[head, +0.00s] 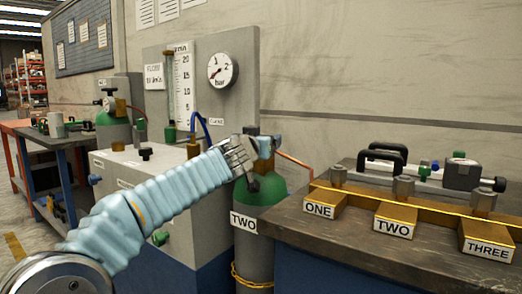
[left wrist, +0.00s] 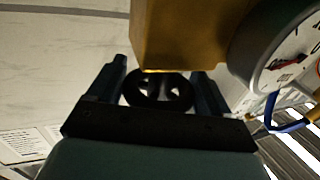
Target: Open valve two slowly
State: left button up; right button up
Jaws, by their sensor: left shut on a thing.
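A green-topped gas cylinder (head: 270,188) stands beside the bench, with a white label reading TWO (head: 244,223) on its body. My left gripper (head: 262,147) is at the top of this cylinder, and the valve is mostly hidden by it in the head view. In the left wrist view, a black handwheel (left wrist: 158,91) sits between the two fingers of my left gripper (left wrist: 158,88), which is shut on it. A brass valve body (left wrist: 185,35) is just beyond the wheel, with a round dial gauge (left wrist: 284,48) to its right. My right gripper is not in view.
A bench (head: 310,236) at right carries a brass manifold (head: 420,212) with blocks labelled ONE, TWO and THREE. A panel with a bar gauge (head: 222,70) and a flow tube (head: 182,88) stands behind the arm. Another green-topped cylinder (head: 113,128) is at left.

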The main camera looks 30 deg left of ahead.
pick_arm(q)
jog(key=n+y+b, duration=0.1)
jog(key=b, duration=0.1)
jog(key=f+n+g+y+b, duration=0.1)
jog(key=y+b, duration=0.1)
jog(key=b, duration=0.1)
jog(key=shift+d, duration=0.15)
jog(key=shift+r+n+g+y+b, duration=0.15)
jog(key=shift+n+g+y+b, duration=0.15)
jog(key=shift+n+y, duration=0.15)
jog(key=shift+r+n+g+y, duration=0.25)
jog(key=shift+n+g+y, duration=0.45)
jog(key=shift+y, duration=0.45)
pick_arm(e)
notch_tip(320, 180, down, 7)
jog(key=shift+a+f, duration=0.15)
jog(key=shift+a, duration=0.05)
pick_arm(q)
jog(key=o, duration=1)
jog(key=shift+c, duration=0.2)
jog(key=shift+s, duration=0.15)
jog(key=shift+s+b, duration=0.25)
jog(key=shift+b, duration=0.05)
jog(key=b+v, duration=0.2)
jog(key=v, duration=1.1)
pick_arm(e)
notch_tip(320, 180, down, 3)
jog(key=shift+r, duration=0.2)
